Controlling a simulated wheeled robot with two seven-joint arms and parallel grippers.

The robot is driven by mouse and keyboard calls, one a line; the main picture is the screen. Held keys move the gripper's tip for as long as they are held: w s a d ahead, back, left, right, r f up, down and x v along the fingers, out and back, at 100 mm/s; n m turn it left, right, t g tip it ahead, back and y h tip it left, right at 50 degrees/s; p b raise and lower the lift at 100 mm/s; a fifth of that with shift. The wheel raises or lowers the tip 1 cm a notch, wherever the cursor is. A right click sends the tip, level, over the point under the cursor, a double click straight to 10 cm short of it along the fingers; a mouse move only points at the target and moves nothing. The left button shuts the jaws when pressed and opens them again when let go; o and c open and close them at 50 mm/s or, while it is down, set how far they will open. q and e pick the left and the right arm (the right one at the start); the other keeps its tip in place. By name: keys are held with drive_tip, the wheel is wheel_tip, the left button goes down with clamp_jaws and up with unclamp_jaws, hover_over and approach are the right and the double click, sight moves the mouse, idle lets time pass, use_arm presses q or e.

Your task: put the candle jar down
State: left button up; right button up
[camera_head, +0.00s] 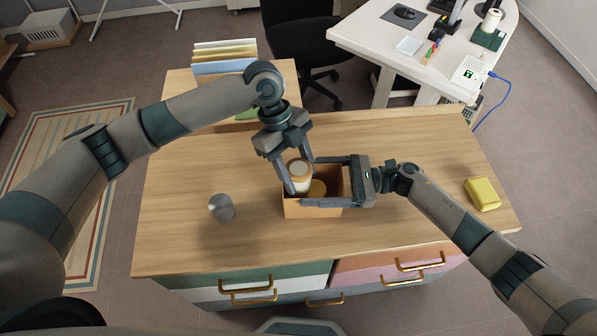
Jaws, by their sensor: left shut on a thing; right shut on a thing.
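The candle jar (300,180), pale with a tan band and a light top, is between the fingers of my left gripper (298,174). My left gripper is shut on it from above. The jar is upright or nearly so at the left part of an open orange-brown box (300,212); its lower part is hidden, so I cannot tell whether it touches the bottom. My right gripper (315,181) comes from the right, with one finger along the box's far side and one along its near side, shut on the box. A round tan thing (318,188) lies inside the box.
The box stands on a wooden desk (190,160). A grey metal cup (221,208) is left of it, and a yellow packet (482,193) lies at the far right. A file holder (224,62) stands at the back left. Bare wood surrounds the box at left and front.

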use_arm(q)
drive_tip(key=shift+f, duration=0.2)
drive_tip(key=o, duration=1)
drive_tip(key=shift+f, duration=0.1)
drive_tip(key=v, duration=1.2)
drive_tip(key=shift+r, duration=0.2)
drive_tip(key=shift+d, duration=0.1)
use_arm(e)
drive_tip(key=o, duration=1.1)
drive_tip(key=d, duration=0.4)
drive_tip(key=w+d, duration=0.1)
drive_tip(key=d, duration=0.7)
drive_tip(key=shift+w, duration=0.15)
